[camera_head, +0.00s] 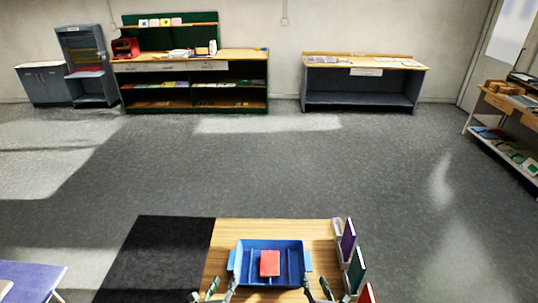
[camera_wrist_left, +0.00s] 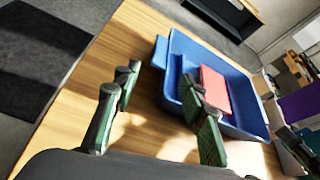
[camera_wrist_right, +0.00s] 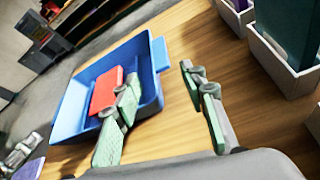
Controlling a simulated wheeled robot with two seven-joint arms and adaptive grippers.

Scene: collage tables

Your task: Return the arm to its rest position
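My left gripper (camera_head: 214,290) is at the near edge of the wooden table, in front of the left part of the blue tray (camera_head: 243,273). In the left wrist view its fingers (camera_wrist_left: 158,112) are spread apart with nothing between them. My right gripper (camera_head: 328,290) is at the near edge too, in front of the tray's right side. In the right wrist view its fingers (camera_wrist_right: 165,112) are spread and empty. A red block or book (camera_head: 270,263) lies in the middle of the blue tray, apart from both grippers.
The wooden table (camera_head: 221,258) has white holders with a purple (camera_head: 348,240), a green (camera_head: 357,270) and a red upright book (camera_head: 367,294) along its right side. A black mat (camera_head: 160,260) lies left of it. A purple-topped table (camera_head: 30,279) stands at the lower left. The floor beyond is clear.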

